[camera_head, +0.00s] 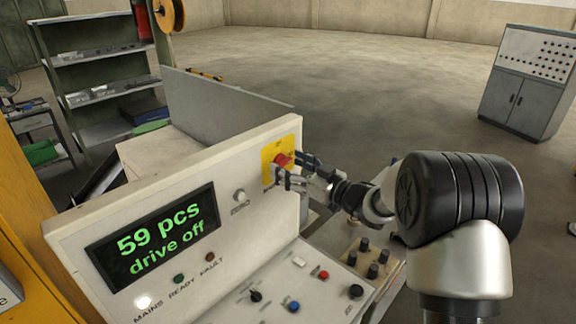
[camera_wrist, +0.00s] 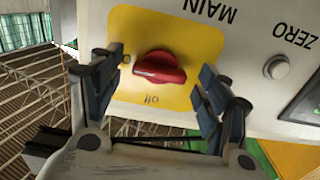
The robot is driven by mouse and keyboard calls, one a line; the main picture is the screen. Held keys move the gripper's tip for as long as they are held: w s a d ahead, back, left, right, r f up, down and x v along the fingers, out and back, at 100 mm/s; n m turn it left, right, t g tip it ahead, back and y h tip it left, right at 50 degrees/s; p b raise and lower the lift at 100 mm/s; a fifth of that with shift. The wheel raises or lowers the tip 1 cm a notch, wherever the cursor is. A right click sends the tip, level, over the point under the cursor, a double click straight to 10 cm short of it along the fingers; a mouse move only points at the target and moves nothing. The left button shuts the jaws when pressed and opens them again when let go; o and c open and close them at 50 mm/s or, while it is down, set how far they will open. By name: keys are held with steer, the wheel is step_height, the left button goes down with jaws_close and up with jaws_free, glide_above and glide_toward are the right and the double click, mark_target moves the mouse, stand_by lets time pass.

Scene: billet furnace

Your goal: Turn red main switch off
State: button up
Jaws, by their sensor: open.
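The red main switch (camera_head: 283,160) is a rotary knob on a yellow plate (camera_head: 268,169) at the upper right of the control panel. In the wrist view the red knob (camera_wrist: 159,69) sits between my two fingers, on the yellow plate (camera_wrist: 190,33) with "MAIN" above it and "off" below it. The picture is upside down relative to part of the lettering. My gripper (camera_head: 291,171) is open at the switch, one finger on each side. In the wrist view, gaps show between the knob and both fingertips of my gripper (camera_wrist: 160,84).
The panel display (camera_head: 155,238) reads "59 pcs" and "drive off". A ZERO button (camera_wrist: 277,67) lies beside the yellow plate. Several knobs and buttons, including a red button (camera_head: 324,274), are on the sloped desk below. A grey cabinet (camera_head: 525,85) stands far right; the floor between is clear.

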steer(key=shift+w+a, duration=0.3)
steer(key=shift+a, duration=0.1)
steer(key=c, duration=1.1)
steer(key=shift+o, duration=0.2)
steer(key=shift+n+b, duration=0.3)
steer(key=shift+b, duration=0.15)
steer(key=shift+n+b, duration=8.7)
steer(key=shift+b, duration=0.05)
